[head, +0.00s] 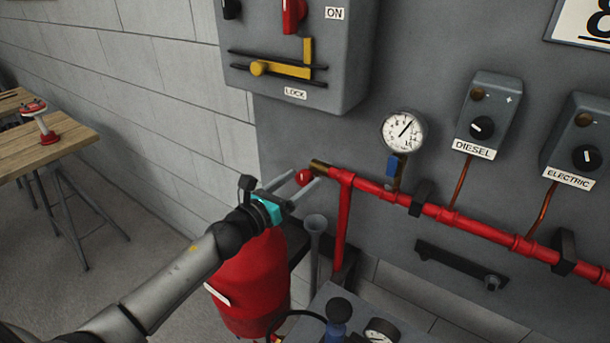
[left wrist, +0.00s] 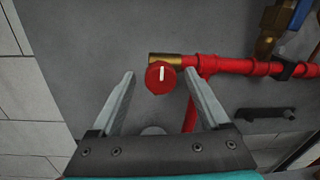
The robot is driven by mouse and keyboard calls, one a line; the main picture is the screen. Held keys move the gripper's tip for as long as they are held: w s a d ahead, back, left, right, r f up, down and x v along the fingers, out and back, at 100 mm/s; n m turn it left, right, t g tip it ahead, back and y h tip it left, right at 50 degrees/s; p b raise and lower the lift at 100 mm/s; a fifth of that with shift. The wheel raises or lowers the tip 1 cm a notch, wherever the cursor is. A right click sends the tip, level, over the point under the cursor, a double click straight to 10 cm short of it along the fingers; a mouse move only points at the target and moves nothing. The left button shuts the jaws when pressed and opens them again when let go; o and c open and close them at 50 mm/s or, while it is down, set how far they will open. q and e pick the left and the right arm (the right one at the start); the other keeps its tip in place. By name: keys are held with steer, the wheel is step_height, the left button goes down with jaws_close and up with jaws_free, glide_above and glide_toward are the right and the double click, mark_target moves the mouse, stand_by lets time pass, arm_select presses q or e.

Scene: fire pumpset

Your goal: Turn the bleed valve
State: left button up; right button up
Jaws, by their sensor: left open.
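The bleed valve is a small round red knob (head: 303,177) at the left end of the red pipe, on a brass fitting (head: 320,166). In the left wrist view the knob (left wrist: 160,77) faces the camera and has an upright white mark. My left gripper (head: 302,187) is open, with its fingers pointing at the knob. In the left wrist view the knob appears between the two fingertips (left wrist: 160,74), with clear space on both sides and no visible contact. My right gripper is not in view.
The red pipe (head: 445,214) runs right along the grey panel, with a pressure gauge (head: 403,131) and blue-handled valve (head: 392,166) above it. A red tank (head: 250,285) and grey funnel (head: 315,225) stand below the gripper. A lever box (head: 295,50) hangs above.

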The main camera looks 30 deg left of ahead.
arm_select(q)
steer(key=shift+x, duration=1.2)
jaws_close()
